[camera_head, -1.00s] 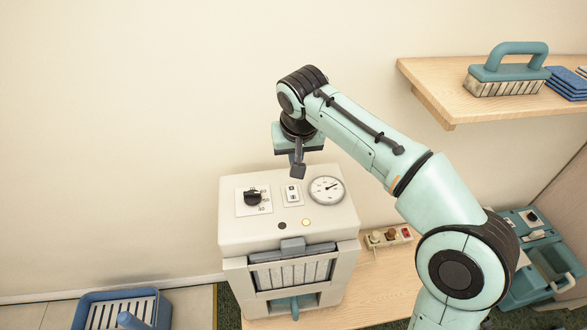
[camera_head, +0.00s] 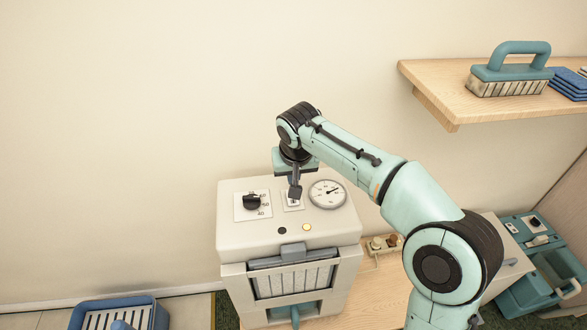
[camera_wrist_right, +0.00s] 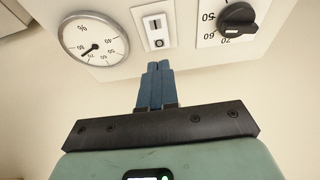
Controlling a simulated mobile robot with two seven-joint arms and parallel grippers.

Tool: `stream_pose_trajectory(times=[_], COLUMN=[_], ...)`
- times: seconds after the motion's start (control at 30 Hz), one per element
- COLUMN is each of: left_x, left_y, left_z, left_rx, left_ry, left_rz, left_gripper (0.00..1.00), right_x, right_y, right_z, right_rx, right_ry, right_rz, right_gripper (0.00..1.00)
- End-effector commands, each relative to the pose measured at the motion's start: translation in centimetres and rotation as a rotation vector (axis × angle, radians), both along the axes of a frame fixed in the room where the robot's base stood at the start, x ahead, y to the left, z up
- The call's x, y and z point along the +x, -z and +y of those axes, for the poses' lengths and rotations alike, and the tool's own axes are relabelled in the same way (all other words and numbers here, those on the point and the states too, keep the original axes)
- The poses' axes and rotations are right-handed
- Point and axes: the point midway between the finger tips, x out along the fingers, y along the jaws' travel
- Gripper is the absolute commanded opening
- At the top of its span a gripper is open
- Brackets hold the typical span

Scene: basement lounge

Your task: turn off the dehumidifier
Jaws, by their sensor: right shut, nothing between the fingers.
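The dehumidifier (camera_head: 290,240) is a cream box standing on a wooden surface. Its top panel bears a black dial (camera_head: 251,202), a small power switch (camera_head: 293,201) and a round gauge (camera_head: 327,194). An amber light (camera_head: 306,227) shows near the front edge. My right gripper (camera_head: 294,195) is shut and empty, pointing down over the switch and partly covering it. In the right wrist view the shut fingertips (camera_wrist_right: 157,68) are close to the "O" end of the switch (camera_wrist_right: 155,30); whether they touch cannot be told. My left gripper is not in view.
A wooden shelf (camera_head: 440,97) with a brush (camera_head: 508,72) and blue cloths is at the upper right. A power strip (camera_head: 384,244) lies right of the dehumidifier. A blue tray (camera_head: 150,318) is on the floor at the lower left.

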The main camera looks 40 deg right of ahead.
Motion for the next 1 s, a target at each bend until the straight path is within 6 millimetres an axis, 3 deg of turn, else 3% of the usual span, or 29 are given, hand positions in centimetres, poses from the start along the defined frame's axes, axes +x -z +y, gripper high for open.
stream_pose_trajectory(times=[0.1,0.3,1.0], left_x=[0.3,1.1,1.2], left_y=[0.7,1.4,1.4], left_z=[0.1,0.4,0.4], left_rx=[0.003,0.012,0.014], left_ry=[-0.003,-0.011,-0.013], left_rz=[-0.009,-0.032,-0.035], left_gripper=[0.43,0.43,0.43], right_x=[0.4,0.7,0.9], right_y=[2.5,4.5,5.5], right_z=[-0.3,-0.4,-0.5], right_rx=[0.0,0.0,0.002], right_ry=[0.001,0.0,-0.001], right_rz=[0.004,0.001,0.004], right_gripper=[0.0,0.0,0.0])
